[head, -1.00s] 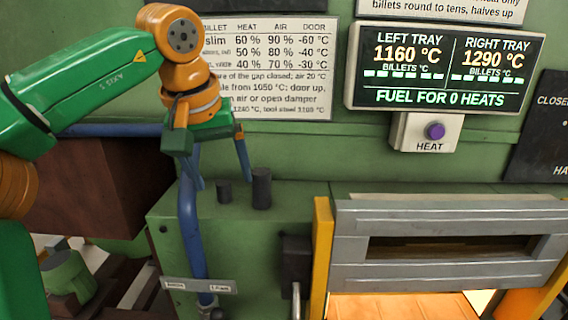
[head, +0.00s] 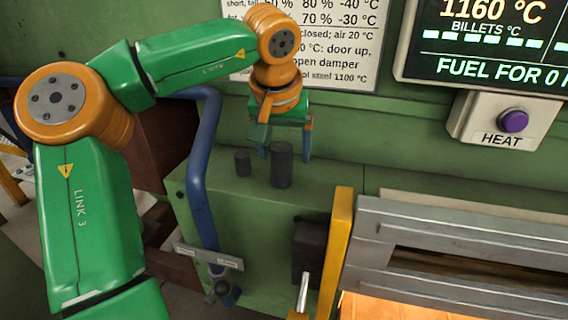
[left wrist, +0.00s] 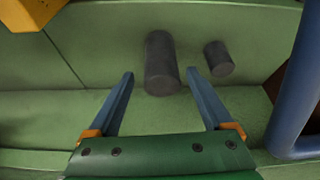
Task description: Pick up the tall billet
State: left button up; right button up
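The tall billet (head: 282,165), a dark grey cylinder, stands upright on the green ledge (head: 234,208). A shorter dark billet (head: 242,163) stands to its left. My left gripper (head: 284,156) is above and behind the tall billet, its blue fingers spread apart with nothing between them. In the left wrist view, the tall billet (left wrist: 162,64) is beyond the open fingertips (left wrist: 158,74), roughly in line with the gap between them. The short billet (left wrist: 219,59) is to its right there. My right gripper is not in view.
A blue pipe (head: 198,150) rises left of the ledge. To the right are a yellow post (head: 338,245) and the grey furnace door (head: 450,235), with an orange glow below it. A HEAT button (head: 513,121) and a display (head: 490,45) are on the wall behind.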

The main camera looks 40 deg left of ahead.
pick_arm(q)
jog(key=c, duration=0.4)
jog(key=shift+s+r, duration=0.1)
jog(key=shift+s, duration=0.2)
grip_shut()
jog(key=shift+w+a, duration=0.1)
jog(key=shift+w, duration=0.1)
dwell(0.4)
